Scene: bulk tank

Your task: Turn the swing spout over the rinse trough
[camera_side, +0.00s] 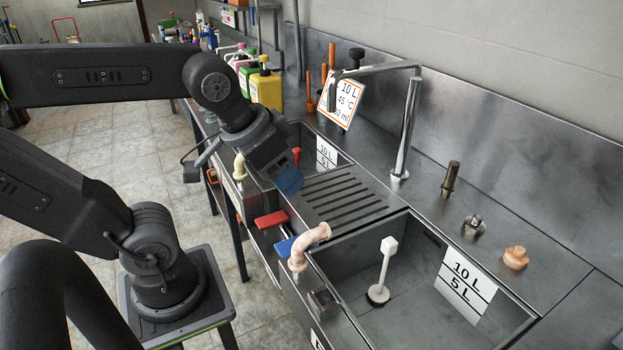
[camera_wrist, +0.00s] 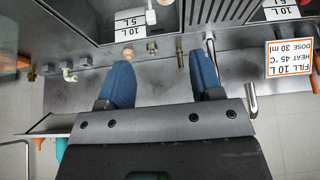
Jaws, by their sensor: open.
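The swing spout is a chrome upright (camera_side: 406,130) with a long arm (camera_side: 375,69) on top, at the back ledge. The arm points left toward the far basin (camera_side: 303,132), its dark-tipped end beside an orange-edged sign (camera_side: 342,97). In the wrist view a chrome tube (camera_wrist: 209,46) runs behind the right finger. A near basin (camera_side: 345,265) holds a white standpipe (camera_side: 386,265). I cannot tell which basin is the rinse trough. My gripper (camera_side: 289,180) is open and empty, with blue fingers, in front of the spout and apart from it. Both fingers (camera_wrist: 162,82) show in the wrist view.
A slotted drainboard (camera_side: 345,193) lies between the basins. Red (camera_side: 271,219) and blue (camera_side: 287,245) handles and a pale bent pipe (camera_side: 308,246) stand at the front edge. Several fittings, one brass (camera_side: 450,179), line the back ledge. A yellow jug (camera_side: 266,91) stands farther back.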

